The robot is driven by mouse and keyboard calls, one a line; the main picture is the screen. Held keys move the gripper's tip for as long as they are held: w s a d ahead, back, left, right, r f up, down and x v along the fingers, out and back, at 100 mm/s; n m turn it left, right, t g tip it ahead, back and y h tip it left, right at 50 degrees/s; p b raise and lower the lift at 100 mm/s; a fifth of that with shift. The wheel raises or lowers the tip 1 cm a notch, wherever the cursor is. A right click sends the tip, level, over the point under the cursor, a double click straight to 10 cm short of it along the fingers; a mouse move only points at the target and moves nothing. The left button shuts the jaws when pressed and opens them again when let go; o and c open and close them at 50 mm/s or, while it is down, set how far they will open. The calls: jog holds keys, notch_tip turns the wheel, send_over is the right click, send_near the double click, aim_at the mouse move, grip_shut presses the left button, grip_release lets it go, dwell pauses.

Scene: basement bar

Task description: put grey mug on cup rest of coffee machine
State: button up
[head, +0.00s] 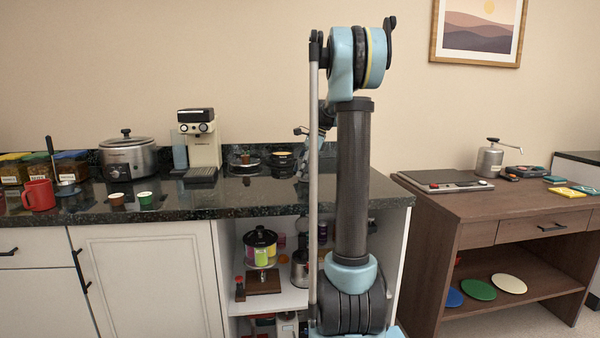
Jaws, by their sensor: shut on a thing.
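The coffee machine (205,140) is cream and dark, and stands on the dark counter against the wall. Its cup rest (201,175) is the low dark tray at its front, with no mug visible on it. My gripper (304,155) is small and partly hidden beside my arm, over the counter right of the machine. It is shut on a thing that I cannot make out. I cannot pick out a grey mug; my arm hides part of the counter.
A slow cooker (128,155) stands left of the machine. A red mug (39,195) and two small cups (116,198) (145,200) are on the counter's left part. Dark dishes (245,164) stand right of the machine. The counter front before the machine is clear.

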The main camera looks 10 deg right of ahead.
jog(key=o, duration=1.2)
jog(key=shift+o, duration=0.2)
